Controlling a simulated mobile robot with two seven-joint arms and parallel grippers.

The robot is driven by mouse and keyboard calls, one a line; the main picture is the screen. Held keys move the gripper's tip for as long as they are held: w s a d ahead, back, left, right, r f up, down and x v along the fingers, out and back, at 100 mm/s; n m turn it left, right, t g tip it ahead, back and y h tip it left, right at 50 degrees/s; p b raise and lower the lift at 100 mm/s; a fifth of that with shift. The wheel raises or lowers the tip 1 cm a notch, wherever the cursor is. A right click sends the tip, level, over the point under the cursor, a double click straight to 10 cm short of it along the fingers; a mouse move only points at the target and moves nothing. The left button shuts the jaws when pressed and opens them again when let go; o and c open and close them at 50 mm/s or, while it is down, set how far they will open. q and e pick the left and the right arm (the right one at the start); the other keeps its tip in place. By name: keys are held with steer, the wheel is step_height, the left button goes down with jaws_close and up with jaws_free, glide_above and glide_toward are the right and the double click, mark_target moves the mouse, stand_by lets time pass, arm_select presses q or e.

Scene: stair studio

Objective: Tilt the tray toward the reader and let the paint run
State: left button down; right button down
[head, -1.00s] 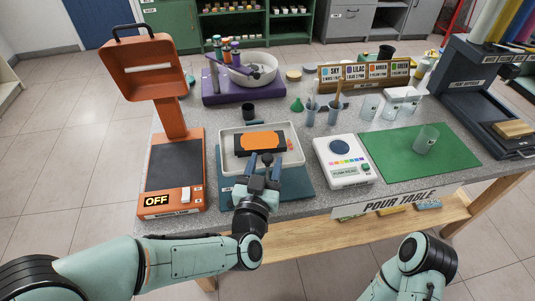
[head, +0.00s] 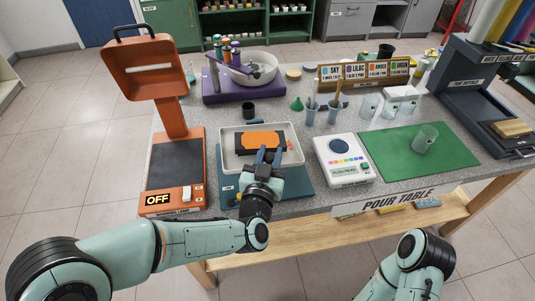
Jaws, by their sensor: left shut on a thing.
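The pale rectangular tray (head: 226,158) lies on a dark blue-green mat (head: 303,186) at the near middle of the table. A black panel with an orange top (head: 261,140) sits inside it; I cannot tell whether the orange is wet paint. My left gripper (head: 269,156) reaches over the tray's near side and is shut, its fingers close by the panel's near edge. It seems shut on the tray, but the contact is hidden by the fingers. The tray looks level.
The orange reader-like stand (head: 175,160) with an "OFF" display is left of the tray. Cups and a purple-based rack (head: 240,88) stand behind.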

arm_select(q)
steer(key=shift+w+d+r+m+g+p, duration=0.15)
steer(key=shift+d+m+g+p, duration=0.25)
steer(key=shift+d+m+p, duration=0.45)
steer(key=c, duration=0.9)
jaws_free()
steer(key=s+a+b, duration=0.2)
steer(key=s, duration=1.1)
steer(key=shift+r, duration=0.45)
